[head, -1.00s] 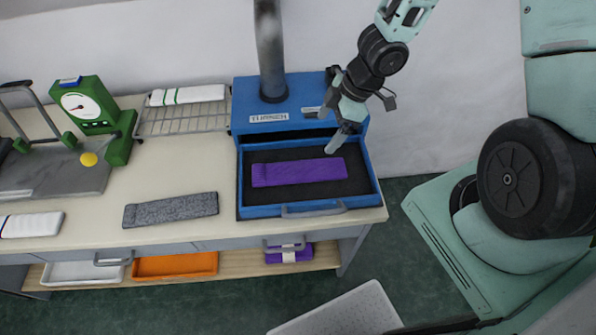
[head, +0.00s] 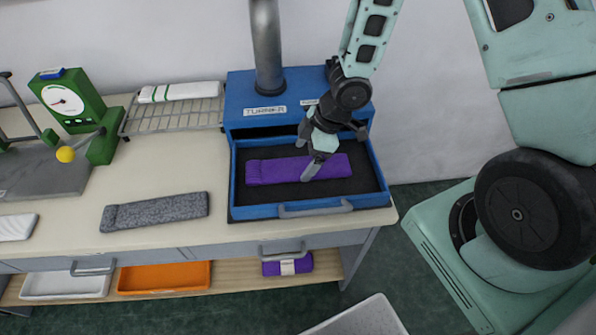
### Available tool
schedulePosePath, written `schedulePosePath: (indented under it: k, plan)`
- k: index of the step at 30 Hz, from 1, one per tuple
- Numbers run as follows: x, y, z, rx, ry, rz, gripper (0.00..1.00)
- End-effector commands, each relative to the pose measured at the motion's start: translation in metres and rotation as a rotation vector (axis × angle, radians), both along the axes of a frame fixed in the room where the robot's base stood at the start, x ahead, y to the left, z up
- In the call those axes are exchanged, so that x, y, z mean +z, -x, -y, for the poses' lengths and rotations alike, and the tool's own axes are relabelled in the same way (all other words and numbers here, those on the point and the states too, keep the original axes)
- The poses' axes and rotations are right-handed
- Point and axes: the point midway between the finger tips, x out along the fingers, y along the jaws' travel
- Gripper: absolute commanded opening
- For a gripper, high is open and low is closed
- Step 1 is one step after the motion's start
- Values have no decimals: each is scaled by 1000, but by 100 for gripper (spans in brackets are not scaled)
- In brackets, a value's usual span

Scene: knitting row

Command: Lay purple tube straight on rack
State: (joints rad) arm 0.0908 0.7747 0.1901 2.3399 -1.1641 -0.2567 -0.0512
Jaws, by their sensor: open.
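The purple tube (head: 272,171) lies flat and lengthwise in the open blue tray (head: 240,213) of the blue machine. My gripper (head: 312,168) is open over the right part of the tube, with a fingertip in front of it. I cannot tell whether it touches the tube. The wire rack (head: 165,124) stands on the bench left of the machine. A white tube with green stripes (head: 180,92) lies straight along the rack's back, and the rack's front part is bare.
A grey tube (head: 155,212) lies on the bench in front of the rack. A green dial device (head: 72,103) stands at left. The chimney pipe (head: 267,50) rises from the blue machine (head: 240,92). A folded purple piece (head: 287,264) is on the lower shelf.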

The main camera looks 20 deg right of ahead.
Motion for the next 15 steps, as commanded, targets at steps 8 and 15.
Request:
schedulePosePath:
  k: [8,15]
  plan:
    - [-27,-2,-12,1,1,-1,89]
    - [-28,-3,-12,1,0,0,89]
